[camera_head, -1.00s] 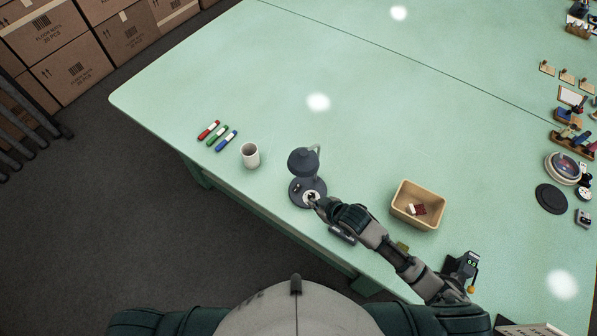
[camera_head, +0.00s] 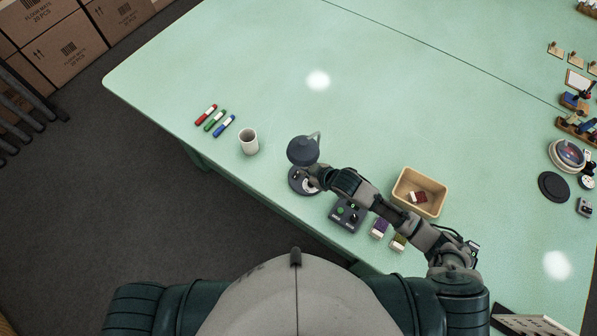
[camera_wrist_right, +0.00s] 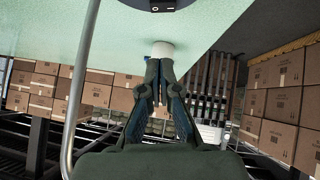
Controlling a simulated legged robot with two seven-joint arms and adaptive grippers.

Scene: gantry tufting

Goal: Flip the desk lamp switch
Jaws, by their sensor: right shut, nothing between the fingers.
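The dark grey desk lamp (camera_head: 303,151) stands upright near the table's front edge, with its round base (camera_head: 296,185) under the shade. Its curved metal stem runs down the left of the right wrist view (camera_wrist_right: 82,90). The rocker switch (camera_wrist_right: 163,8), marked O and I, shows on the base at the top edge of that view. My right gripper (camera_wrist_right: 159,66) is shut and empty, its fingertips pointing toward the base and apart from the switch in that picture. In the head view the right gripper (camera_head: 320,178) is at the base's right side, partly hiding it. My left gripper is not in view.
A white cup (camera_head: 249,142) and several markers (camera_head: 215,119) lie to the left. A tan bin (camera_head: 420,192) and a control box with a green button (camera_head: 346,213) are to the right, close to my right arm. The table behind the lamp is clear.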

